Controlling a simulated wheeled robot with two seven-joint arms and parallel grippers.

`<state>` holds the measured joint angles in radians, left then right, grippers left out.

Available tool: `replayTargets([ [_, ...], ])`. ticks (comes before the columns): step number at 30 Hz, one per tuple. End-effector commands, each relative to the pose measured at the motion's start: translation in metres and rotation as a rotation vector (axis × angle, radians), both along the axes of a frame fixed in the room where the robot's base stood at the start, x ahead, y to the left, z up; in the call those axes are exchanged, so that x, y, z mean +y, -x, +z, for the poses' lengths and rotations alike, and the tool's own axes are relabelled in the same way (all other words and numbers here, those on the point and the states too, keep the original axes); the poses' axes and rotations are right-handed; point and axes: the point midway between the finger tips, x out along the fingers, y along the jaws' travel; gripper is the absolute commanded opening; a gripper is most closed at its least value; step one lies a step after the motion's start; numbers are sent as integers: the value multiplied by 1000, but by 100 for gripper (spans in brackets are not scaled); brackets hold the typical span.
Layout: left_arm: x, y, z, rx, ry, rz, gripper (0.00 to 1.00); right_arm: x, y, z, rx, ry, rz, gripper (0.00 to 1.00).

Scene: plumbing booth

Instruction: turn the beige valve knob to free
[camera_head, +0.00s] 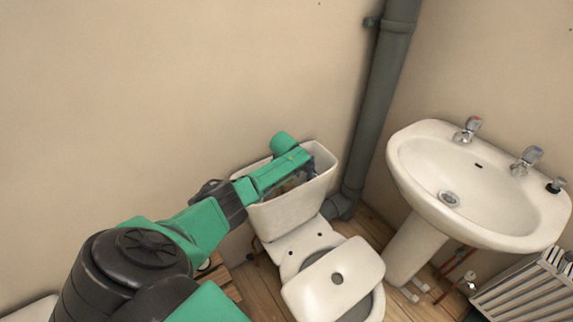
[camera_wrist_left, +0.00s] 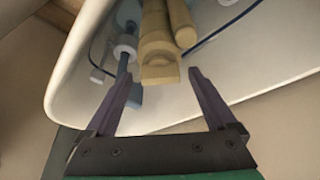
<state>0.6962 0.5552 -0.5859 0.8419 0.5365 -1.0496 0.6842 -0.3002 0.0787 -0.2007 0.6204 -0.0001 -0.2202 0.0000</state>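The beige valve knob (camera_wrist_left: 160,70) shows in the left wrist view as a notched block at the lower end of a thick beige column, inside the white cistern (camera_wrist_left: 250,60). My left gripper (camera_wrist_left: 160,76) is open, with its two dark fingers apart. In the picture the knob's lower end lies between the fingertips; I cannot tell whether they touch it. In the head view my left arm reaches over the open-topped cistern (camera_head: 290,209), and its gripper (camera_head: 311,170) is at the cistern's inside, mostly hidden. The knob cannot be made out there. My right gripper is not in view.
Beside the knob are a second beige tube (camera_wrist_left: 182,22), a white and blue-grey fitting (camera_wrist_left: 125,48) and a thin dark blue hose (camera_wrist_left: 230,25). The cistern walls enclose the space closely. A grey pipe (camera_head: 378,95) and a sink (camera_head: 470,180) stand to the right.

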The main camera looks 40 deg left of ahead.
Motion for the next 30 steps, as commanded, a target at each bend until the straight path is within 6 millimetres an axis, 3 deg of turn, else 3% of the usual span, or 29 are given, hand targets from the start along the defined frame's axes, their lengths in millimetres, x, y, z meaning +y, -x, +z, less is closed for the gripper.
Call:
replayTargets([
  [5, -1, 2, 6, 1, 1, 0, 90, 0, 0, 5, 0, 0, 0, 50],
  [8, -4, 6, 21, 1, 2, -1, 90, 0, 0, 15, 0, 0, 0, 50],
  [14, -13, 21, 64, -2, -1, -2, 90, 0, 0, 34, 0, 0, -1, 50],
  [22, -28, 42, 123, -2, -1, -1, 90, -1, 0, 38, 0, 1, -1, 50],
  [30, -31, 47, 135, 1, 0, 1, 90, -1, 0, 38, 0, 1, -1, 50],
])
